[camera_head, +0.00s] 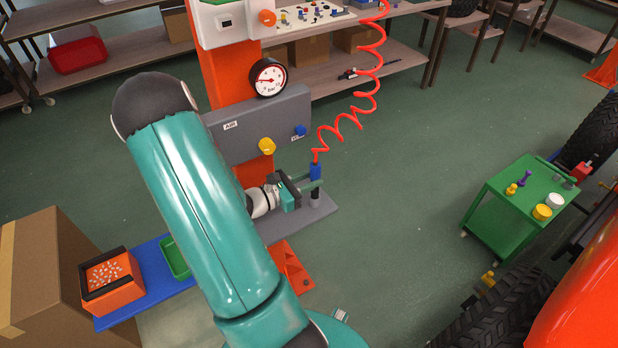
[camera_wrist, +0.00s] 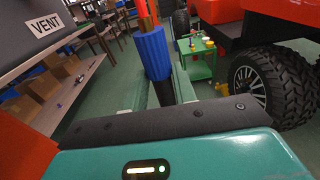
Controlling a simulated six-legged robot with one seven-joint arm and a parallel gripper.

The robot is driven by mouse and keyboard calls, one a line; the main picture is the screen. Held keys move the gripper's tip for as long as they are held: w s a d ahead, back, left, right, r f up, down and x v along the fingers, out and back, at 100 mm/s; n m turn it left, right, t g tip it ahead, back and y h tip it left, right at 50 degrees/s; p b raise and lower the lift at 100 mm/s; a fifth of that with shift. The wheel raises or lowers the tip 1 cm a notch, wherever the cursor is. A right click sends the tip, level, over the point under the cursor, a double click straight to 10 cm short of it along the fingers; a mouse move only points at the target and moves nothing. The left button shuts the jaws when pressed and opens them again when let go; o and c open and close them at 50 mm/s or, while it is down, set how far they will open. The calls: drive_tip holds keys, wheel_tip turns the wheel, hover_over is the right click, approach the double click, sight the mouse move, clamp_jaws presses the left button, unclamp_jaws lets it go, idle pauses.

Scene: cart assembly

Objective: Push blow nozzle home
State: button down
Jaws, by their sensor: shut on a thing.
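The blow nozzle has a ribbed blue collar (camera_head: 315,171) at the end of a red coiled hose (camera_head: 361,88). My gripper (camera_head: 313,187) is at the nozzle, just below the blue collar, with its teal fingers shut on it. In the wrist view the blue collar (camera_wrist: 153,52) stands above the fingers, slightly tilted, with a dark shaft (camera_wrist: 165,93) running down between them. A grey ledge (camera_head: 322,220) lies below the gripper. The nozzle's lower tip and any seat under it are hard to make out.
A grey air panel (camera_head: 228,135) with a gauge (camera_head: 268,77), a yellow knob (camera_head: 267,146) and a blue knob (camera_head: 300,130) stands close behind my gripper. A green cart (camera_head: 510,202) is at right. The floor between is clear.

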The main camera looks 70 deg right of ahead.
drive_tip(key=shift+f, duration=0.25)
drive_tip(key=shift+f, duration=0.65)
drive_tip(key=c, duration=1)
unclamp_jaws()
drive_tip(key=shift+c, duration=0.2)
drive_tip(key=v, duration=1.3)
drive_tip(key=shift+w+a, duration=0.25)
drive_tip(key=shift+w, duration=0.05)
